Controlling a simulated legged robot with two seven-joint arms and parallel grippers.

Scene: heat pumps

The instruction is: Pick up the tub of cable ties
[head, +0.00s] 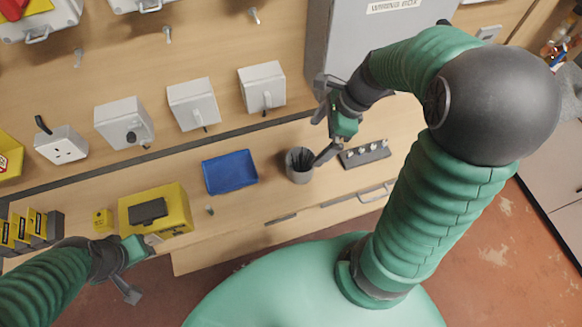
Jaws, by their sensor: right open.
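The tub of cable ties (300,174) is a small grey round tub with dark ties in it. It stands upright on the wooden bench, right of the blue tray. My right gripper (320,136) is open and empty, just up and right of the tub, with its lower finger close to the tub's rim. I cannot tell whether that finger touches it. My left gripper (146,268) is at the bench's front edge at lower left, its fingers apart and nothing between them.
A blue tray (230,172) lies left of the tub. A dark strip with several small fittings (365,154) lies to its right. A yellow case (155,210) sits near my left gripper. Switch boxes (194,104) and a grey wiring box (375,30) are on the back panel.

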